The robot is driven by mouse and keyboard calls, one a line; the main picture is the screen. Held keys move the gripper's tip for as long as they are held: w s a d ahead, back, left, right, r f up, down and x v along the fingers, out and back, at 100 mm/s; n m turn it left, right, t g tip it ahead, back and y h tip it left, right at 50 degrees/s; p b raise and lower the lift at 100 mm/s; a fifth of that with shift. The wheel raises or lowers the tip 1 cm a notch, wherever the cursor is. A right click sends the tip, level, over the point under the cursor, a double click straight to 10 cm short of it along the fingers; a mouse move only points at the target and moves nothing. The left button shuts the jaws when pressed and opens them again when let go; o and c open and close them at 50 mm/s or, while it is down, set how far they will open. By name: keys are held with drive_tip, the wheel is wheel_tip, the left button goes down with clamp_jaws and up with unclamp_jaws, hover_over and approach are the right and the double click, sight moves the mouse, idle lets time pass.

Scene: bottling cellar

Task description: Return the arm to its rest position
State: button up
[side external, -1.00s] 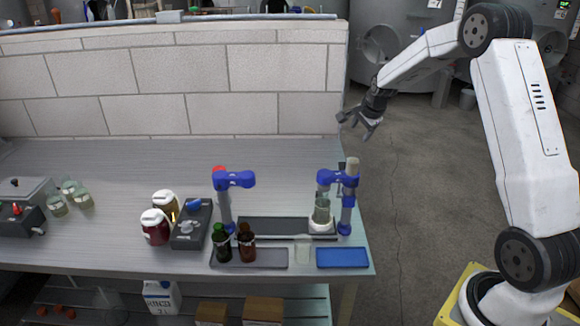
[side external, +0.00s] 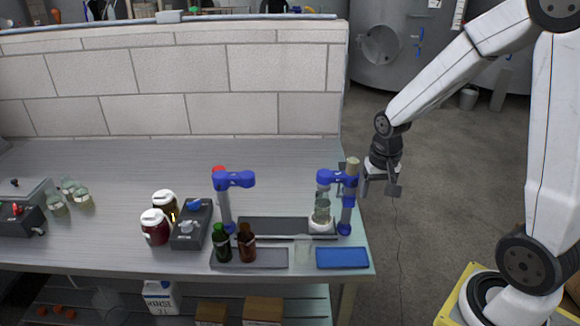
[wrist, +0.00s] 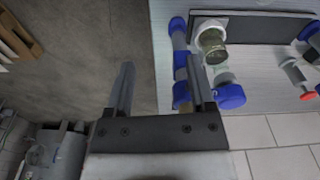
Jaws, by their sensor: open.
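My gripper (side external: 379,189) hangs just off the right end of the bench (side external: 110,170), over the floor, with its fingers pointing down. Its fingers are apart and nothing is between them. There, one finger appears close to the right-hand blue clamp stand (wrist: 181,70). In the side view that stand (side external: 346,215) is left of my gripper, with a small gap between them.
A glass vessel (side external: 321,211) is at the right stand. Another blue stand (side external: 226,205), a green bottle (side external: 221,243), a brown bottle (side external: 246,243) and a blue tray (side external: 342,258) are on the bench. The floor (side external: 440,190) right of the bench is open.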

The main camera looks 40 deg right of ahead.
drive_tip(key=s+a+n+t, duration=0.1)
drive_tip(key=s+a+n, duration=0.2)
drive_tip(key=a+n, duration=0.4)
drive_tip(key=a, duration=0.4)
drive_tip(key=shift+s+a+f+n+t+y, duration=0.2)
drive_tip(key=shift+s+f+n+t+y, duration=0.1)
drive_tip(key=shift+n+t, duration=0.1)
